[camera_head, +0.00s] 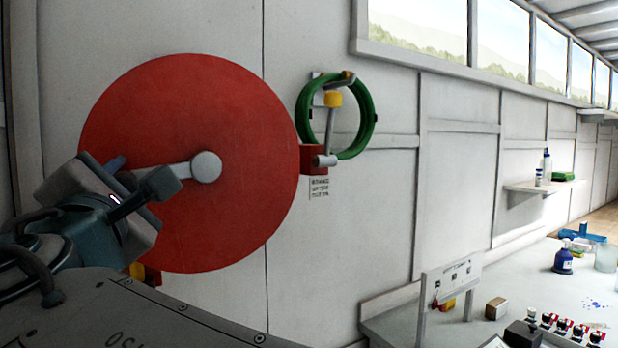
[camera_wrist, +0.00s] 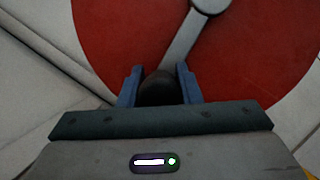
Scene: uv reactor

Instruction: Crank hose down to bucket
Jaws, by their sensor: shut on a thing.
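A large red reel disc (camera_head: 240,120) is mounted on the wall at the left in the head view; it also fills the top of the wrist view (camera_wrist: 110,30). A grey crank arm (camera_head: 163,178) runs left from the round hub (camera_head: 206,167). In the wrist view the crank arm (camera_wrist: 186,38) runs down from the hub to a dark knob (camera_wrist: 158,88). My gripper (camera_wrist: 160,86) is shut on this knob, one blue finger on each side. In the head view my gripper (camera_head: 118,168) partly hides the handle end. I cannot make out a bucket.
A green hose coil (camera_head: 368,125) hangs on the wall right of the reel, by a red block (camera_head: 313,159) and a bent pipe with a yellow part (camera_head: 333,99).

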